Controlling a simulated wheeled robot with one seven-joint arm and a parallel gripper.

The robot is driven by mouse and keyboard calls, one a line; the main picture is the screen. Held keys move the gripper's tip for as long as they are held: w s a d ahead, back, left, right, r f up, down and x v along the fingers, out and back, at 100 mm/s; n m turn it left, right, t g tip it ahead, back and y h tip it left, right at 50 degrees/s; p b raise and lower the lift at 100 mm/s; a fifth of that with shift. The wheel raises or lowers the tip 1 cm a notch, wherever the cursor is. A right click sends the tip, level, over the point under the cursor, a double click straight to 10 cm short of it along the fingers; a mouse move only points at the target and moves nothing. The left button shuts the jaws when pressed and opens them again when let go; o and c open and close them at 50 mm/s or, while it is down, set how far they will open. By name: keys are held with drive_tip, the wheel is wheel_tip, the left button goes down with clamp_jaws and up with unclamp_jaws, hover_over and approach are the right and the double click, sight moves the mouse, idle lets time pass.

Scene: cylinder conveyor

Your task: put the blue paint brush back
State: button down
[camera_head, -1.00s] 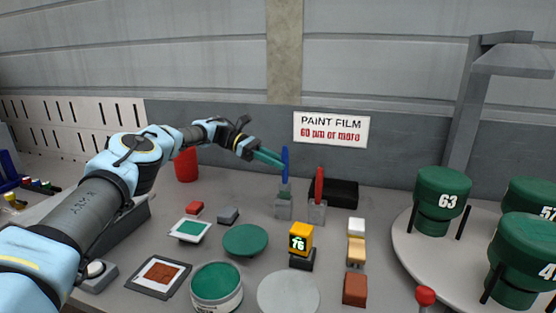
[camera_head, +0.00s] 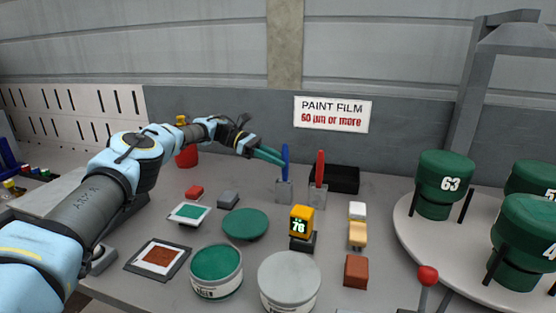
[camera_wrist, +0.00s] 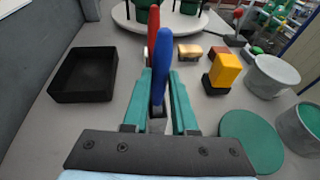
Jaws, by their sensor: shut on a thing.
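The blue paint brush (camera_head: 285,158) stands upright at the back of the bench, over a grey holder block (camera_head: 284,193). Its lower end meets the top of the block in the head view; how deep it sits is hidden. My gripper (camera_head: 282,156) has its green fingers shut on the brush from the left. In the wrist view the blue handle (camera_wrist: 160,65) rises between the two fingers (camera_wrist: 161,78), with grey metal below it. A red brush (camera_head: 319,168) stands in a similar grey block (camera_head: 317,197) just to the right.
A black open tray (camera_head: 345,181) lies behind the red brush. A yellow gauge (camera_head: 301,222), small blocks (camera_head: 356,272) and a green paint can (camera_head: 217,272) stand in front. A turntable (camera_head: 420,243) with green cylinders fills the right. A wall sign (camera_head: 332,114) hangs behind.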

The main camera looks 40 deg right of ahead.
drive_tip(key=shift+f, duration=0.45)
drive_tip(key=c, duration=0.6)
unclamp_jaws()
